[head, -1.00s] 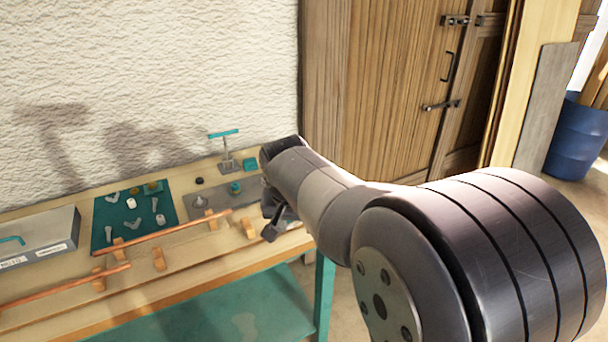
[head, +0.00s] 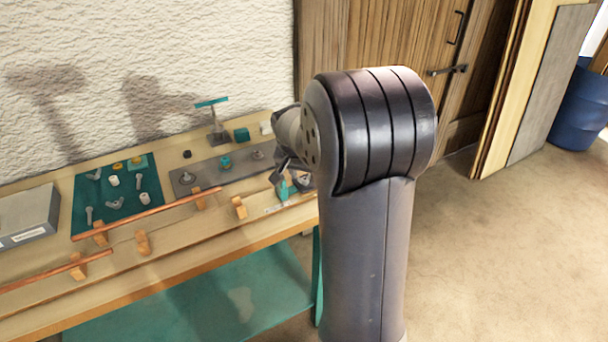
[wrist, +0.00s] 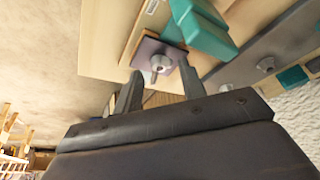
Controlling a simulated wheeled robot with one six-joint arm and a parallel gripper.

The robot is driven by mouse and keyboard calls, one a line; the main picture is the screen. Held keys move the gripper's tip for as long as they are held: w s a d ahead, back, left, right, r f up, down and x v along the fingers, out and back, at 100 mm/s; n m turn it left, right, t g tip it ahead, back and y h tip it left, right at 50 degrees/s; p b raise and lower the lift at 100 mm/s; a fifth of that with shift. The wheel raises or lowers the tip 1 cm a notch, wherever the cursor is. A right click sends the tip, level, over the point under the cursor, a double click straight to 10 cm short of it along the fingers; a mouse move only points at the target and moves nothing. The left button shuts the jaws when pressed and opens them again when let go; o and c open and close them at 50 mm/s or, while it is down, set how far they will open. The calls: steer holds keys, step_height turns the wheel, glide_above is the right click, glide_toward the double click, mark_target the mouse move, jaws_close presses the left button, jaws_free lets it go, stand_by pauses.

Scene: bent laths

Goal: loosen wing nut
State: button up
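In the wrist view my gripper (wrist: 159,72) is open, its two dark fingers apart. A small dark square plate (wrist: 178,53) lies beyond the fingertips, with a grey rounded fitting (wrist: 160,63) on it between the fingers in the picture. I cannot tell whether this fitting is the wing nut or whether the fingers touch it. A teal block (wrist: 203,32) stands beside the plate. In the head view my gripper (head: 288,182) is at the bench's right end, partly hidden by my arm. Grey winged pieces (head: 115,203) lie on the teal mat (head: 75,222).
A grey plate (head: 208,172) carries grey fittings and a teal knob (head: 225,162). A teal-handled stand (head: 214,120) is behind. A grey box (head: 28,218) sits at left. Open floor lies right.

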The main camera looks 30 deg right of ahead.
steer(key=shift+w+d+f, duration=0.1)
steer(key=shift+d+f, duration=0.05)
steer(key=shift+f, duration=0.3)
jaws_close()
